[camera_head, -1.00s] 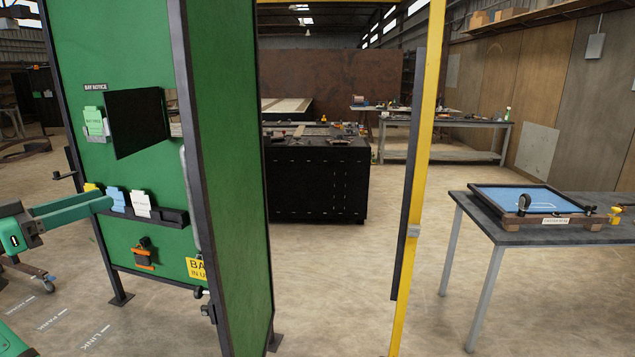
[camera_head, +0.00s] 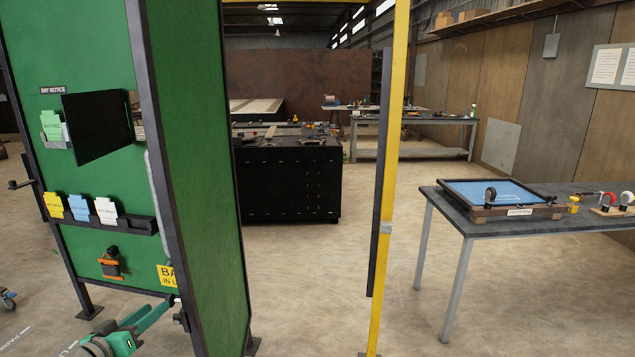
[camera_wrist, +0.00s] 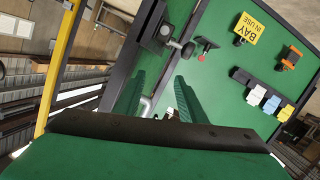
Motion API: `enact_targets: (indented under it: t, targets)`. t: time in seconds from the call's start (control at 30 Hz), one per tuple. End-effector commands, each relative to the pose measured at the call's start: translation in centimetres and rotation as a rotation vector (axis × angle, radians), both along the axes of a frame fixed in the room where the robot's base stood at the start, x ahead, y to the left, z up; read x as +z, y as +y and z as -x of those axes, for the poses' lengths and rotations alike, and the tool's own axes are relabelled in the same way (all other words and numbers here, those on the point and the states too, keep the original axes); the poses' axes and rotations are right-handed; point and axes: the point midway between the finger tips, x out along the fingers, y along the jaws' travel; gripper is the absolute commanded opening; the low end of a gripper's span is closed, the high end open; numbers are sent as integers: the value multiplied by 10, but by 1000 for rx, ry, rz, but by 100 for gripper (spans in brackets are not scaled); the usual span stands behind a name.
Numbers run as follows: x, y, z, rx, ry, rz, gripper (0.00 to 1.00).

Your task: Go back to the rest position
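My gripper (camera_head: 168,304) is low at the left of the head view, in front of the lower part of the green panel (camera_head: 192,150). In the wrist view its two green fingers (camera_wrist: 160,80) stand apart with nothing seen between them. The panel also fills much of the wrist view (camera_wrist: 225,80), tilted. Whether the fingers touch the panel's frame cannot be told.
The panel holds a dark hinged door (camera_head: 97,127), a card rack (camera_head: 140,226) with several cards, an orange-black clamp (camera_head: 110,265) and a yellow sign (camera_head: 167,275). A yellow post (camera_head: 392,150) stands mid-view. A table (camera_head: 500,225) is at right. Open floor lies between.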

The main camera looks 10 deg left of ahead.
Motion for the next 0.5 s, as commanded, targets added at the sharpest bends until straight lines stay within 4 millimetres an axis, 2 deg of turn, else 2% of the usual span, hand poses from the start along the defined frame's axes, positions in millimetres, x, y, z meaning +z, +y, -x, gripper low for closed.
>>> enact_targets:
  t: [0.03, 0.1, 0.37, 0.5]
  targets:
    - [-27, -12, -1, 17, 23, 10, 37]
    - [-57, -26, -1, 45, 48, 18, 37]
    - [-159, -86, 11, 133, 138, 22, 37]
    - [-209, -122, 28, 175, 180, 9, 37]
